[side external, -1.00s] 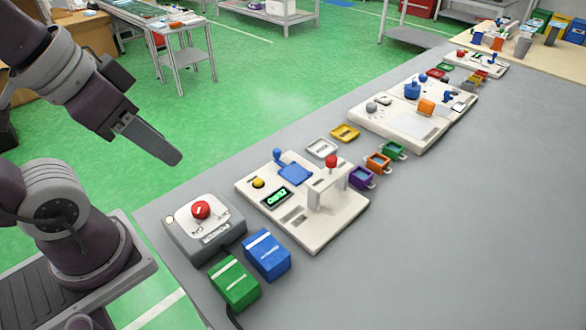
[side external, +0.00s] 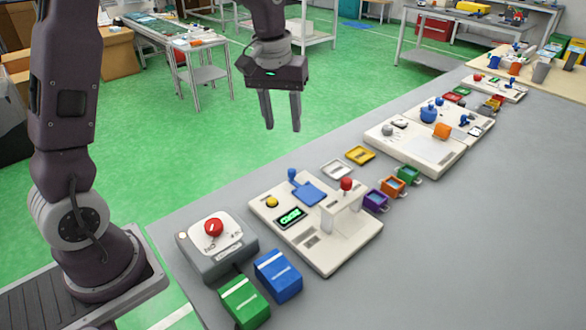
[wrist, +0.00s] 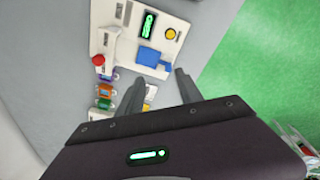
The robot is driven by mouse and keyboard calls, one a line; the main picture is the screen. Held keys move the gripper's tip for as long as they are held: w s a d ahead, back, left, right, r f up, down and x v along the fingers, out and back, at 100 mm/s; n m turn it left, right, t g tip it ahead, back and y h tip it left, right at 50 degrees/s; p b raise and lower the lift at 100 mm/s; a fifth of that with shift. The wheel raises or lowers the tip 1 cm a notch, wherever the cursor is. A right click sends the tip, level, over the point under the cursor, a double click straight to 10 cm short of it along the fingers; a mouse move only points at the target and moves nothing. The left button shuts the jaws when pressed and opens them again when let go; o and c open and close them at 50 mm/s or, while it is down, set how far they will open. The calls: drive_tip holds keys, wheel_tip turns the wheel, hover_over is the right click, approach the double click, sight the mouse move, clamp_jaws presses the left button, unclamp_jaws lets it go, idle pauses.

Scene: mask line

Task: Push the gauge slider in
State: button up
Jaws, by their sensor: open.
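A white panel (side external: 330,258) lies on the grey table with a green-lit gauge display (side external: 289,217), a yellow button (side external: 271,202), a blue plate with a blue knob (side external: 308,192) and a red knob (side external: 346,184) on a white bracket. I cannot tell for sure which part is the gauge slider. In the wrist view the display (wrist: 148,24), the blue plate (wrist: 149,56) and the red knob (wrist: 98,59) show ahead of the fingers. My gripper (side external: 282,127) is open and empty, pointing down, high above and apart from the panel.
A grey box with a red dial (side external: 214,227) stands left of the panel. Blue (side external: 278,276) and green (side external: 244,301) boxes stand in front. Small coloured bins (side external: 376,200) and trays line the panel's right. The table's right side is clear.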

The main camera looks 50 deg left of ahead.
drive_tip(key=n+g, duration=0.2)
hover_over(292, 170)
wheel_tip(292, 170, down, 11)
drive_tip(key=shift+s+r, duration=0.1)
wheel_tip(292, 170, down, 8)
drive_tip(key=shift+r, duration=0.1)
clamp_jaws()
idle(0.7)
